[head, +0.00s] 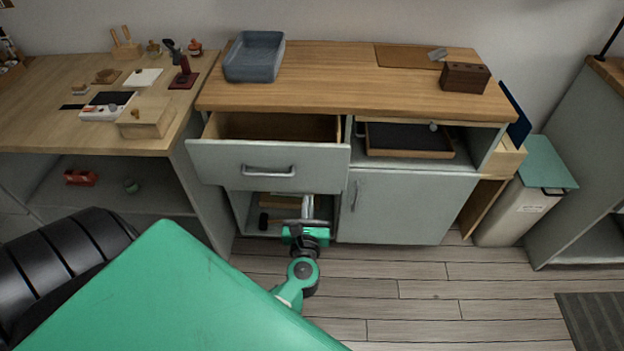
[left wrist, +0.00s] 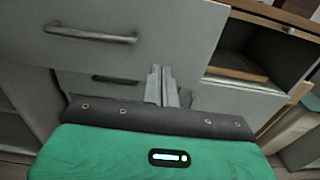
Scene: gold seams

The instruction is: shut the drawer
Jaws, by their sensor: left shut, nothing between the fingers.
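The drawer (head: 215,160) sticks out open from the left part of the wooden-topped cabinet, its inside looking empty. Its grey front carries a metal bar handle (head: 268,172). My left gripper (head: 307,207) is shut and empty, in front of the cabinet and lower than the drawer front, near its right end. In the left wrist view the shut fingers (left wrist: 161,86) point toward the cabinet, with the drawer front (left wrist: 150,20) and its handle (left wrist: 90,34) up and to the left. I cannot tell whether the fingers touch anything. My right gripper is not in view.
Below the drawer is a low space (head: 262,222) with a few items. To its right are a shut door (head: 405,205) and an open shelf with a dark tray (head: 410,138). A workbench (head: 50,130) stands left, a bin (head: 508,215) right.

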